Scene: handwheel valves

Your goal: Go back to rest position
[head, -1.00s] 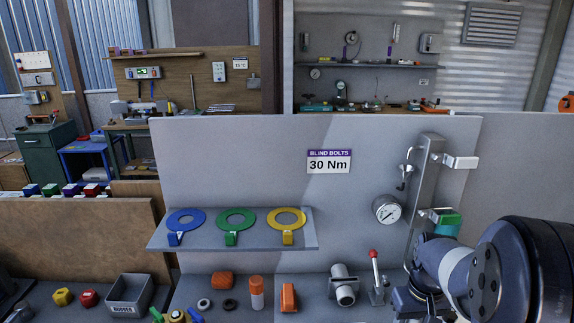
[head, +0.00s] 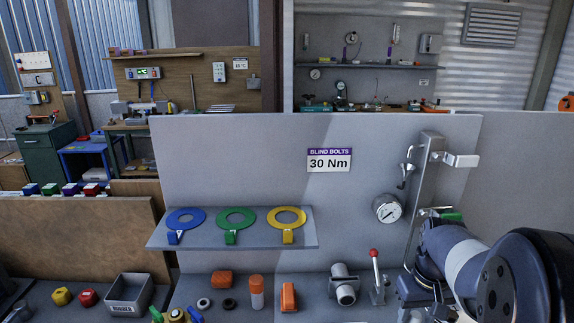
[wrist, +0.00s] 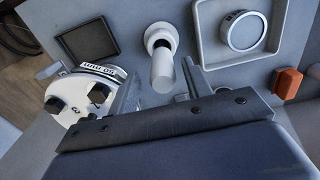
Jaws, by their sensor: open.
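My gripper (wrist: 158,88) shows in the wrist view with its two grey fingers spread apart and nothing seen held between them. Beyond the fingers a white cylindrical post (wrist: 163,70) with a round collar rises from the grey surface; I cannot tell how far it is from the fingertips. In the head view my arm reaches in from the right edge and hides much of the lower right corner, so the fingertips cannot be made out there.
A gauge (head: 388,209) and a metal upright (head: 428,170) with brackets stand close to my arm. A green part (head: 451,216) is partly hidden behind the arm. A shelf (head: 200,240) holds blue, green and yellow rings. A red-tipped lever (head: 374,262) stands left of the arm.

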